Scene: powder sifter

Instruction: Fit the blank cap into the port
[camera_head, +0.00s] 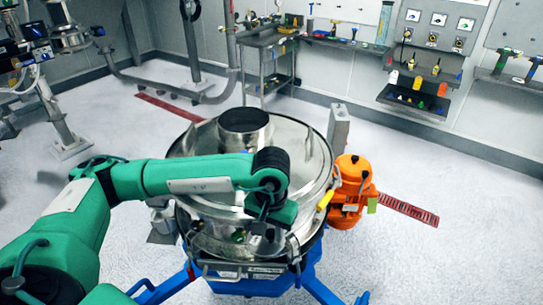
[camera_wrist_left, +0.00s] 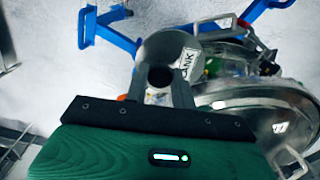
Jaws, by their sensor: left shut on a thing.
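My left gripper (camera_head: 262,230) points down over the front side of the steel sifter (camera_head: 310,165). The cap is in front of the fingers and beside the sifter's rim, which lies to the right in that view. My right gripper is not in view.
An orange motor (camera_head: 352,190) is fixed at the sifter's right side. Blue legs (camera_head: 320,288) stand under the sifter. A metal handle bar (camera_head: 240,265) runs along its front. A grey cart (camera_head: 268,65) and wall shelves (camera_head: 420,100) are at the back. The floor at right is largely clear.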

